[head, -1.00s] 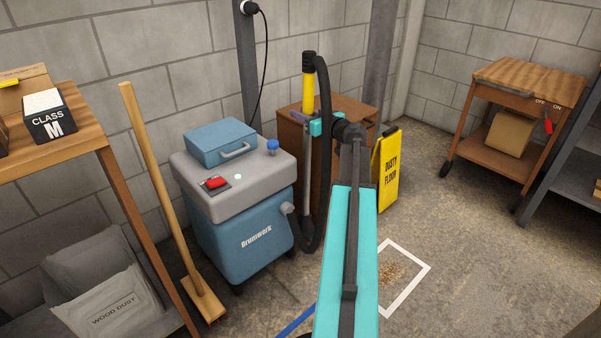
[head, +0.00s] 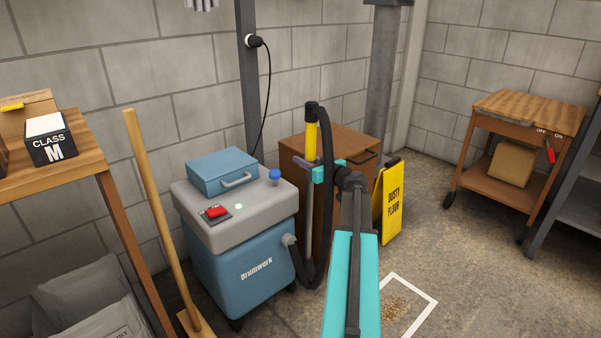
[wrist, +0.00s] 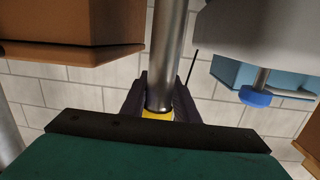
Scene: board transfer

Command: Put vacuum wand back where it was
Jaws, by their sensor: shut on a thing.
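The vacuum wand has a yellow grip (head: 311,135) with a black top and a metal tube (head: 309,215); it stands about upright beside the grey and blue vacuum (head: 240,250). A black hose (head: 326,190) loops from the wand's top down to the vacuum's side port. My gripper (head: 313,168) is shut on the wand just below the yellow grip. In the wrist view, the dark fingers of my gripper (wrist: 159,100) flank the metal tube (wrist: 170,40) next to a yellow band. The wand's lower end is hidden behind the hose and vacuum in the head view.
A brown cabinet (head: 345,145) stands close behind the wand. A yellow floor sign (head: 391,205) stands to its right. A broom (head: 155,205) leans left of the vacuum. A white floor outline (head: 424,308) surrounds debris. Open floor lies towards the wooden cart (head: 525,105).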

